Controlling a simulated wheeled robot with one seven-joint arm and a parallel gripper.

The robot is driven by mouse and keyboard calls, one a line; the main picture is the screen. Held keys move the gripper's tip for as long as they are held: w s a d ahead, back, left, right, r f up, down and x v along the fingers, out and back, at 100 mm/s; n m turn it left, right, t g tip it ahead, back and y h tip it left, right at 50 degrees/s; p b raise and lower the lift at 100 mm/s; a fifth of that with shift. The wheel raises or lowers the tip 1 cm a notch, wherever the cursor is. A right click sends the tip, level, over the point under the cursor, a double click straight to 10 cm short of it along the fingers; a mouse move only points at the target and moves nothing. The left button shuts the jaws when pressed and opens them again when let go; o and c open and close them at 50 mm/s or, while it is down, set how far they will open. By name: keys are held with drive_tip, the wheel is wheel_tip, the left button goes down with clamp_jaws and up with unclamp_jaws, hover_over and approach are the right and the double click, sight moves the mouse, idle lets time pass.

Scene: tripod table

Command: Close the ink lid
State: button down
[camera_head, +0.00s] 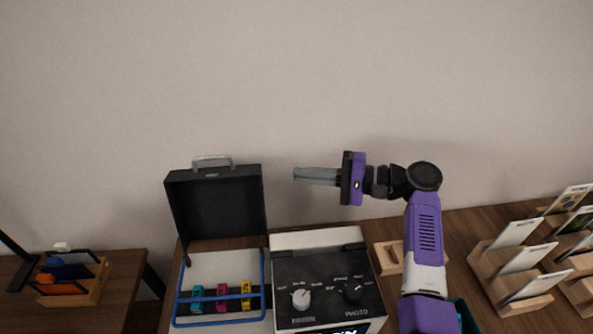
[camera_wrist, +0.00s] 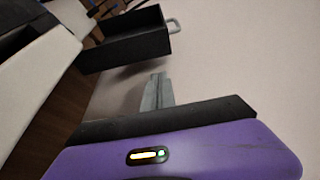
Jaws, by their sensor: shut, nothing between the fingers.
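The ink lid (camera_head: 218,205) is a black box-like cover with a grey handle (camera_head: 212,161) on its top edge. It stands raised, upright, at the back of the ink compartment, so the compartment is open. Cyan, magenta and yellow ink cartridges (camera_head: 222,298) sit below it behind a blue wire frame. My gripper (camera_head: 296,175) is shut and empty, pointing left, to the right of the raised lid and apart from it. In the wrist view the lid (camera_wrist: 125,38) shows at upper left, beyond my grey fingers (camera_wrist: 155,90).
The photo printer (camera_head: 325,285) with two knobs stands right of the ink compartment. Wooden card racks (camera_head: 525,270) are at the far right, and a wooden caddy (camera_head: 75,280) is on a separate table at left. The air between my gripper and the lid is clear.

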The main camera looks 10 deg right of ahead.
drive_tip(key=p+x, duration=0.1)
drive_tip(key=x, duration=0.6)
drive_tip(key=shift+w+a, duration=0.1)
drive_tip(key=shift+a, duration=0.3)
